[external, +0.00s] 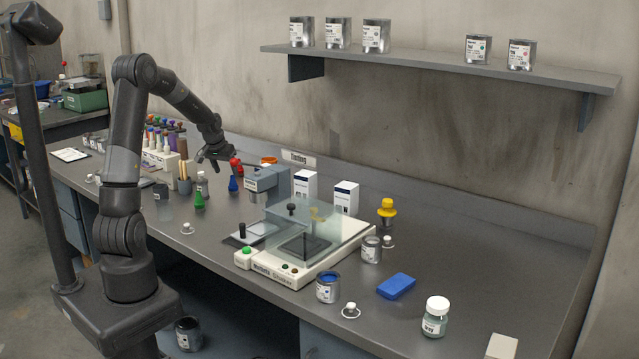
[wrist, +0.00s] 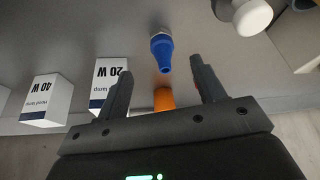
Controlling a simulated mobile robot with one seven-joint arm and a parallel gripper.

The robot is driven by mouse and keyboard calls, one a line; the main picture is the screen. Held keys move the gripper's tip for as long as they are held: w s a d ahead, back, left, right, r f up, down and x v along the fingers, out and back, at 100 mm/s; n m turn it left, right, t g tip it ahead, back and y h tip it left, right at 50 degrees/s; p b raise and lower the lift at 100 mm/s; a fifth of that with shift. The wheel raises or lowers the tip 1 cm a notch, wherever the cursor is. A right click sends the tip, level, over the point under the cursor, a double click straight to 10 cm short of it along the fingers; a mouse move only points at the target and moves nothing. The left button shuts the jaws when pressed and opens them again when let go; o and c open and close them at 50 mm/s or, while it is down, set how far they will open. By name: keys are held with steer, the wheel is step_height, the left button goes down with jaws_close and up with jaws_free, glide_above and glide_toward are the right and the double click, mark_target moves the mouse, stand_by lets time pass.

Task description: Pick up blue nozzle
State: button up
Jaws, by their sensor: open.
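The blue nozzle (wrist: 162,50) shows in the wrist view with its narrow tip pointing down the picture and a pale metal end at the top. It lies between the lines of my gripper's fingers (wrist: 160,70), which are spread apart with nothing held. In the external view the blue nozzle (external: 233,184) stands on the bench, and my gripper (external: 213,162) is above and to the left of it. The gap between fingers and nozzle is hard to judge.
An orange object (wrist: 164,98) shows between the fingers. Boxed lamps (wrist: 47,100) stand to the left in the wrist view. In the external view a green nozzle (external: 199,201), a red object (external: 236,166) and a grey-blue device (external: 266,184) are near the blue nozzle.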

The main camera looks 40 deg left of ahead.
mark_target(231, 183)
steer(key=x, duration=0.9)
steer(key=shift+w+a+f, duration=0.1)
steer(key=shift+w+f, duration=0.1)
steer(key=shift+f, duration=0.05)
steer(key=shift+c, duration=0.4)
steer(key=c, duration=1)
steer(key=shift+r, duration=0.1)
